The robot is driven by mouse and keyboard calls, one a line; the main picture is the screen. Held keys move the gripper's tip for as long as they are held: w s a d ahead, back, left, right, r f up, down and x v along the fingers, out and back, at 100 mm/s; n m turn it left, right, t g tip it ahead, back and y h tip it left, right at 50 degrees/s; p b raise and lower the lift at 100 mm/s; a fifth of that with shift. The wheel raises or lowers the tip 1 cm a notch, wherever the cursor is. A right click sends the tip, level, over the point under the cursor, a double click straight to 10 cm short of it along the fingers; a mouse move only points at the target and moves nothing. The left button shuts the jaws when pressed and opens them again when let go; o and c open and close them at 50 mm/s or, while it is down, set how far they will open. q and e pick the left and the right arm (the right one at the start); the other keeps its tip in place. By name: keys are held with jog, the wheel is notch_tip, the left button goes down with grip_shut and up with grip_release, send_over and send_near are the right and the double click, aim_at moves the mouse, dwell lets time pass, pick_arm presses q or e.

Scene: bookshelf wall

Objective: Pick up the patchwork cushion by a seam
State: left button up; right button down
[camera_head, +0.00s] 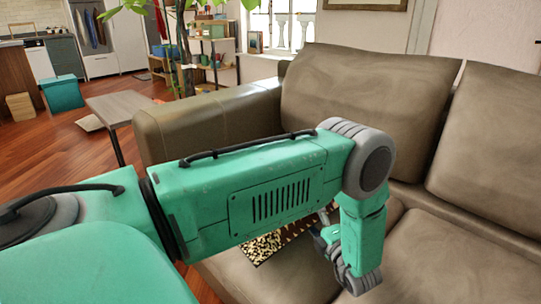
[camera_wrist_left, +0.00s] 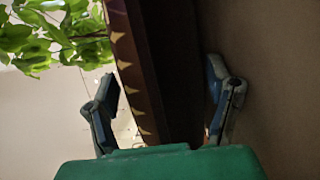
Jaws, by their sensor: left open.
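The patchwork cushion (camera_head: 262,247) lies on the sofa seat, mostly hidden behind my left arm in the head view; a gold-and-black patterned part and a striped edge show. My left gripper (camera_head: 322,236) points down at the cushion's right side, its fingers partly hidden behind the wrist. In the left wrist view my left gripper (camera_wrist_left: 162,78) is open. A dark side of the cushion (camera_wrist_left: 170,60) with a patterned, yellow-toothed edge runs between its two fingers. A gap shows between this edge and the left finger; contact on the right is unclear. My right gripper is out of view.
The brown sofa has a backrest (camera_head: 365,95) behind my arm and an armrest (camera_head: 215,120) at the left. Bare seat (camera_head: 440,260) lies to the right. A small table (camera_head: 122,105) stands beyond the armrest.

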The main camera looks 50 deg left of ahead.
pick_arm(q)
jog(key=shift+x, duration=0.9)
grip_shut()
